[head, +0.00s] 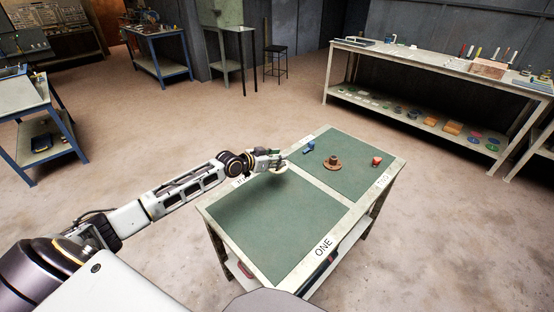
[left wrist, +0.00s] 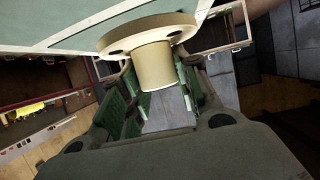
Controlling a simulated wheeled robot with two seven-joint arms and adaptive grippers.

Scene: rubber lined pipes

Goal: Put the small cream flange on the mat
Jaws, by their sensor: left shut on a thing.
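The small cream flange (left wrist: 155,68) is held in my left gripper (head: 276,160), its tube between the green-padded fingers and its wide rim with holes facing away from the palm. In the head view the flange (head: 279,170) shows as a pale shape just under the fingers. The gripper is over the far left part of the work table, near the strip between two green mats: the near mat (head: 275,218) by the label ONE and the far mat (head: 350,165) by the label TWO. I cannot tell whether the flange touches the table. My right gripper is not in view.
On the far mat are a brown flange (head: 332,162), a red part (head: 376,161) and a blue part (head: 309,147). The near mat is bare. A long shelf bench (head: 440,70) stands at the back right, and blue-framed tables stand at the left.

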